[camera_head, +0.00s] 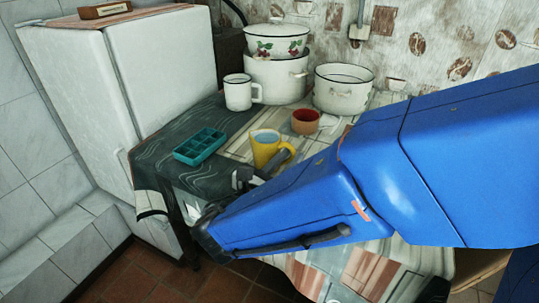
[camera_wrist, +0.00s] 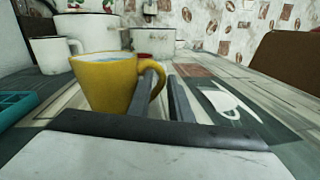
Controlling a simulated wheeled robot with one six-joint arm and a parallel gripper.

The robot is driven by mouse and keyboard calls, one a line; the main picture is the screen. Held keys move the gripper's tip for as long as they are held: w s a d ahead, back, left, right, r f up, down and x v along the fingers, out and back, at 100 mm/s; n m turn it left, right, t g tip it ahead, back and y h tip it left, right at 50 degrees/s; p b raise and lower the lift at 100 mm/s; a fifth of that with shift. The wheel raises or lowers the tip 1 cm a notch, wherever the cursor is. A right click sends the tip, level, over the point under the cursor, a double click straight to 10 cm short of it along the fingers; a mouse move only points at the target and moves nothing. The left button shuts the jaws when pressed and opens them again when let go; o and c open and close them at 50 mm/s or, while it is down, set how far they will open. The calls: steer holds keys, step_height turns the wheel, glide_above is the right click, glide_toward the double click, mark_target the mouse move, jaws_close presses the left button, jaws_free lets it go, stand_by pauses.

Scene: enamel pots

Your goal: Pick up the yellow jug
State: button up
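The yellow jug (camera_head: 264,152) stands upright on the table, bluish inside, its handle towards the right. In the wrist view the jug (camera_wrist: 101,88) is close, left of centre, with its handle on its right side. My gripper (camera_head: 252,179) is low over the table at the jug's near side, partly hidden by my blue arm. In the wrist view my gripper's two fingers (camera_wrist: 164,98) stand apart, with the handle's outer part showing at the gap between them. The left finger overlaps the handle opening. I cannot tell whether either finger touches the handle.
A teal divided tray (camera_head: 201,146) lies left of the jug. Behind stand a red-brown cup (camera_head: 305,121), a white mug (camera_head: 238,93), a white pot (camera_head: 343,90) and stacked pots (camera_head: 276,78). A white fridge (camera_head: 165,65) borders the table's left. The cloth between jug and tray is clear.

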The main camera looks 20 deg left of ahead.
steer(key=shift+w+d, duration=0.15)
steer(key=shift+w, duration=0.55)
jaws_close()
steer(key=shift+f, duration=0.1)
stand_by(0.9)
